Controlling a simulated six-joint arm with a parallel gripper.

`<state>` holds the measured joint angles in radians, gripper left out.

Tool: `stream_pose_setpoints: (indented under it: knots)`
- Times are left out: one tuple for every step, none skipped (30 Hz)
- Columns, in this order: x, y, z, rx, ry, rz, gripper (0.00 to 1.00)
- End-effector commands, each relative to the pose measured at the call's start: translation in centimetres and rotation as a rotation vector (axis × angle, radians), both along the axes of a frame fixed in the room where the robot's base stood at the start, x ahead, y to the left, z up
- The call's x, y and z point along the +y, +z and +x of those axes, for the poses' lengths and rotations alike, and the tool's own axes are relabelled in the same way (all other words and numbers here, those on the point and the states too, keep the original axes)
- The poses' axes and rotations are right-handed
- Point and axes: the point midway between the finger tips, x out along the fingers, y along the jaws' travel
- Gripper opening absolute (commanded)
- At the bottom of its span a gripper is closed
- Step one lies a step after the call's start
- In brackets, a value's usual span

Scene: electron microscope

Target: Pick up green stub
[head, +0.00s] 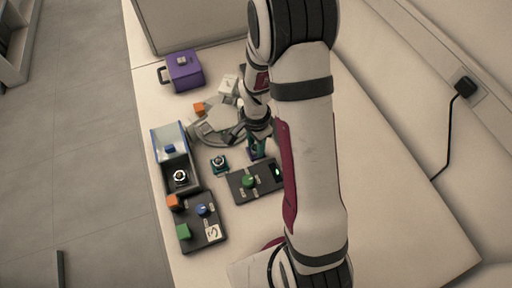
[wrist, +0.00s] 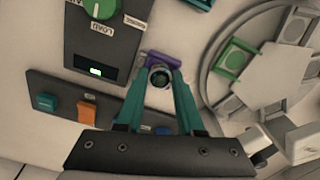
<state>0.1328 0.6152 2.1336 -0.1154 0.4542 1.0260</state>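My gripper (head: 257,146) points down over the table, and its two teal fingers fill the lower middle of the wrist view (wrist: 161,78). Between the fingertips is a small round stub (wrist: 160,77) with a pale rim and a dark, faintly green centre. A purple piece (wrist: 162,58) lies right by it, and purple also shows below the fingers in the head view (head: 255,156). The fingertips are close on both sides of the stub; whether they grip it I cannot tell. In the head view the fingers hide the stub.
A panel with a green knob (head: 249,181) stands close by the fingers. A teal holder (head: 219,162) and a clear-walled box (head: 170,138) are to the left. A grey round carousel (wrist: 214,45) with a green square (wrist: 232,60) is close. A purple box (head: 183,72) stands behind.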

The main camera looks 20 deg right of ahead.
Motion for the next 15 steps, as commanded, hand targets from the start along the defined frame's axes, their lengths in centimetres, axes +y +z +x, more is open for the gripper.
stream_pose_setpoints:
  knots:
    - [0.0, 0.01, 0.0, 0.0, 0.0, 0.0, 0.23]
    - [0.0, 0.01, 0.0, 0.0, 0.0, 0.0, 0.18]
    - [0.0, 0.01, -0.01, 0.0, 0.0, 0.0, 0.11]
    - [0.0, 0.01, -0.01, 0.0, 0.0, 0.0, 0.05]
    - [0.0, 0.01, -0.01, 0.0, 0.0, 0.0, 0.0]
    - [0.0, 0.01, -0.01, 0.0, 0.0, 0.0, 0.0]
    - [0.0, 0.02, 0.0, 0.0, 0.0, 0.0, 0.0]
    - [0.0, 0.02, 0.0, 0.0, 0.0, 0.0, 0.0]
    - [0.0, 0.02, 0.0, 0.0, 0.0, 0.0, 0.0]
    - [0.0, 0.02, 0.0, 0.0, 0.0, 0.0, 0.0]
    - [0.0, 0.02, 0.0, 0.0, 0.0, 0.0, 0.0]
    - [0.0, 0.02, 0.0, 0.0, 0.0, 0.0, 0.0]
    - [0.0, 0.02, 0.0, 0.0, 0.0, 0.0, 0.0]
    - [0.0, 0.05, 0.0, 0.0, 0.0, 0.0, 0.0]
    - [-0.01, 0.15, 0.01, 0.0, 0.0, 0.0, 0.0]
